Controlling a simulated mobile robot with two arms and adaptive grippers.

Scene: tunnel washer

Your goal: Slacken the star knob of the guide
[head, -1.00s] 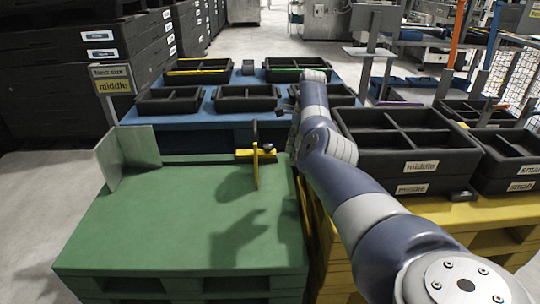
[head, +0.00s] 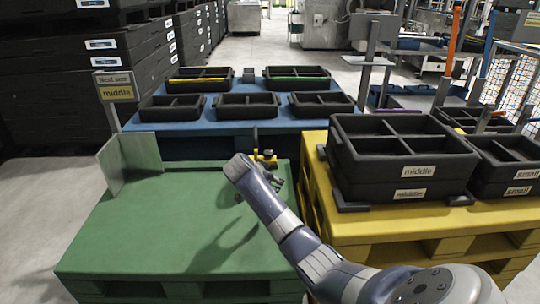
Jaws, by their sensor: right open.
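The guide (head: 256,139) is a yellow bracket at the far right edge of the green pallet top. A small dark knob (head: 268,153), seemingly its star knob, shows on the right side of the bracket; its shape is too small to make out. My right gripper (head: 271,179) is open and empty, just on the near side of the guide and below it in the picture. It looks apart from the knob. My wrist hides the lower part of the guide. My left gripper is out of view.
A grey metal corner plate (head: 141,152) stands at the green pallet's (head: 150,235) back left. A blue pallet (head: 190,127) with several black trays lies behind. Stacked black crates (head: 400,190) stand on the yellow pallet (head: 350,226) at right. The green top is otherwise clear.

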